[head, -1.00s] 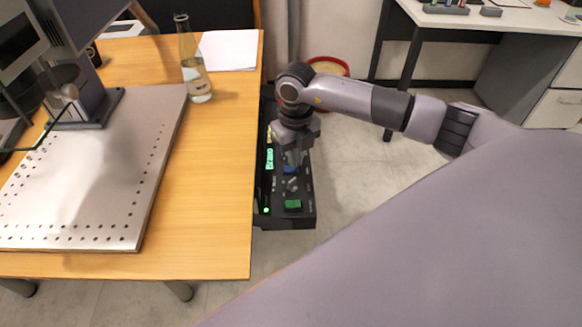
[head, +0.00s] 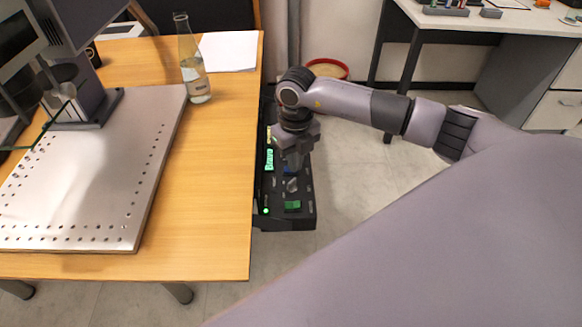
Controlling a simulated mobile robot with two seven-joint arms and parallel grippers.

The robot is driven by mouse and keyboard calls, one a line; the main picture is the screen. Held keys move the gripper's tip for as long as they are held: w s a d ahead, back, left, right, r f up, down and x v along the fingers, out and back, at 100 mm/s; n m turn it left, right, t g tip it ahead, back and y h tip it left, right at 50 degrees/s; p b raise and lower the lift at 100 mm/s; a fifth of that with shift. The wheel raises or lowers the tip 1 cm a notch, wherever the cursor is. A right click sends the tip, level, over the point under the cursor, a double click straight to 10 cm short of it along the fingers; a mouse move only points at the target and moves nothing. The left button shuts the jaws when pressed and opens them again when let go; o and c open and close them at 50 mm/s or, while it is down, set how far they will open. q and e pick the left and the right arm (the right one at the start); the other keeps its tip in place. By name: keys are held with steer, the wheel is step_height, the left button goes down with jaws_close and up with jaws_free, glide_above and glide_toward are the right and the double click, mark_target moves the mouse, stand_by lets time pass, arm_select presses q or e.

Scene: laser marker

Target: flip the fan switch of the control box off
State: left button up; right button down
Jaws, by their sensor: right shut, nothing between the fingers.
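The black control box (head: 285,222) is at the right side of the wooden table, below my right gripper. Its top carries a lit green switch (head: 293,205) near the front end, a green glowing display and a small green light. A blue switch shows partly beside my gripper. I cannot tell which switch is the fan switch. My right gripper (head: 292,173) points down over the middle of the box, shut and empty. I cannot tell whether its tips touch the panel. The arm and gripper hide the rear part of the box. My left gripper is not in view.
The wooden table (head: 215,200) holds a perforated metal plate (head: 110,165), the laser marker's stand, a glass bottle (head: 193,75) and white paper (head: 230,50). A red-rimmed bin (head: 328,68) stands behind my right arm. Bare floor lies right of the box.

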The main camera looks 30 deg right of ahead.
steer(key=shift+r+p, duration=2.7)
steer(key=shift+r, duration=0.75)
